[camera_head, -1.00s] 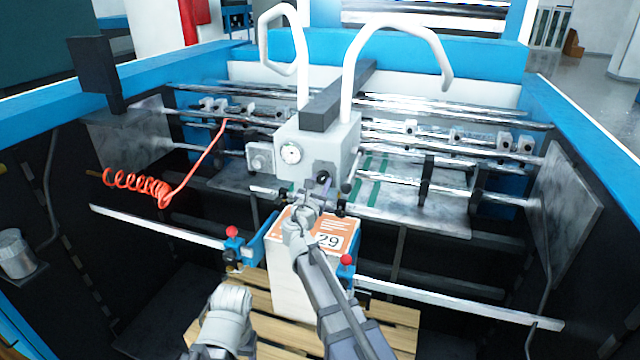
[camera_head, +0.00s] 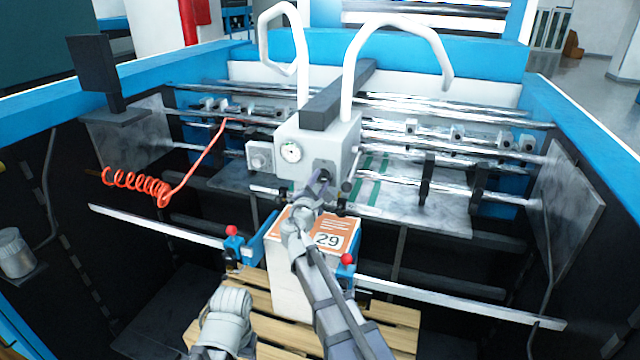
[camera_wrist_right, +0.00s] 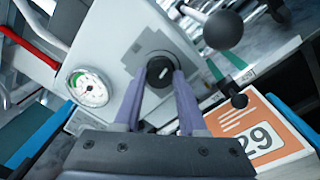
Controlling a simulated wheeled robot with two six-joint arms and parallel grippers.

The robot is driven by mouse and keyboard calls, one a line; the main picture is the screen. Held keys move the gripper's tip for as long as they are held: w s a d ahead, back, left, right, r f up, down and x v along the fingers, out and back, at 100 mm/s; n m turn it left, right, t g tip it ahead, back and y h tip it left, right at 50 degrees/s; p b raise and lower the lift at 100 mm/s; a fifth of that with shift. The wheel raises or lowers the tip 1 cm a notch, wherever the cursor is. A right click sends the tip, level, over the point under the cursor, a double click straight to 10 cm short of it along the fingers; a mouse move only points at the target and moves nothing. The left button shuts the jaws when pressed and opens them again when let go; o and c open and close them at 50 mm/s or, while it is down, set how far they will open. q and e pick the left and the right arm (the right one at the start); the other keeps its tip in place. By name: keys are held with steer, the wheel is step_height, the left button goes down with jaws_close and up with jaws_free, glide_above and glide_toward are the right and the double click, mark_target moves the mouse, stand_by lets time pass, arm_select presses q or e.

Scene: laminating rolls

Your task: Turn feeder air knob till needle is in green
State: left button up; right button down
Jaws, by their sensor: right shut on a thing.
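The feeder air knob (camera_wrist_right: 160,71) is a round black knob with a white mark, on the grey feeder box (camera_head: 312,142). My right gripper (camera_wrist_right: 161,80) is shut on it, one finger on each side. In the head view my right gripper (camera_head: 321,181) reaches the box front and hides most of the knob. The gauge (camera_wrist_right: 90,87) has a white dial with a green zone, left of the knob. It also shows in the head view (camera_head: 290,152). Its needle is too small to read surely. My left gripper is out of view; only part of that arm shows.
A paper stack with an orange top sheet marked 29 (camera_head: 330,240) stands below the box. A black ball-ended lever (camera_wrist_right: 223,30) is close right of the knob. Red-topped blue clamps (camera_head: 236,248) flank the stack. An orange coiled hose (camera_head: 140,183) hangs at left.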

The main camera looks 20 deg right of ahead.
steer(key=m, duration=0.5)
steer(key=shift+m+h, duration=0.4)
steer(key=m, duration=0.5)
steer(key=shift+m, duration=0.3)
steer(key=shift+c, duration=2.3)
jaws_free()
steer(key=shift+a, duration=0.1)
steer(key=v, duration=0.7)
steer(key=shift+s+a+b, duration=0.25)
steer(key=shift+b, duration=0.2)
